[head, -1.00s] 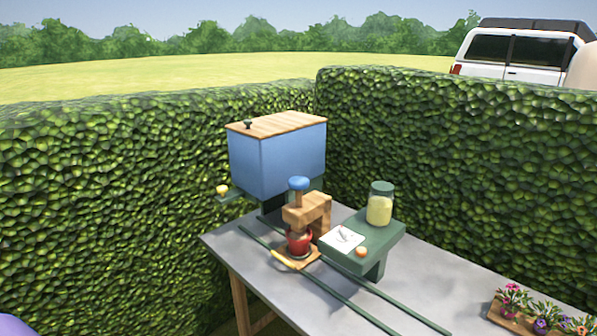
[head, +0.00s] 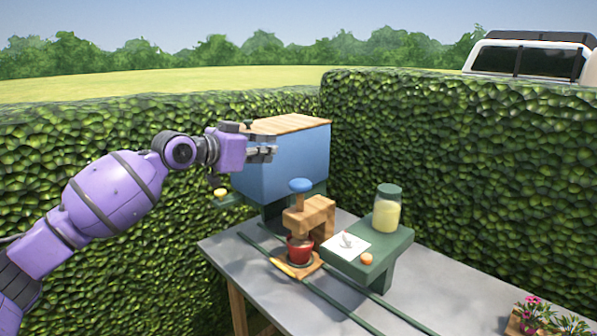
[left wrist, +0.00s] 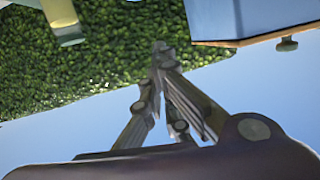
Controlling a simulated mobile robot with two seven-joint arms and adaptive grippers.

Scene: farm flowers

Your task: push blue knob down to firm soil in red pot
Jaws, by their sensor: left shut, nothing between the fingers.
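The blue knob (head: 300,185) tops a plunger on a wooden press (head: 312,216) on the grey table. The red pot (head: 300,250) stands upright under the press on a small wooden board (head: 297,269). My left gripper (head: 274,150) is in front of the blue box, above and left of the knob and apart from it. It is shut and empty; its closed fingers (left wrist: 160,52) also show in the left wrist view. The soil inside the pot is too small to make out. My right gripper is not in view.
A blue box (head: 300,160) with a wooden lid stands behind the press. A green stand (head: 390,246) at the right holds a jar (head: 386,210) and a white card (head: 345,245). Green rails (head: 340,313) run along the table. Flowers (head: 535,312) sit at the lower right.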

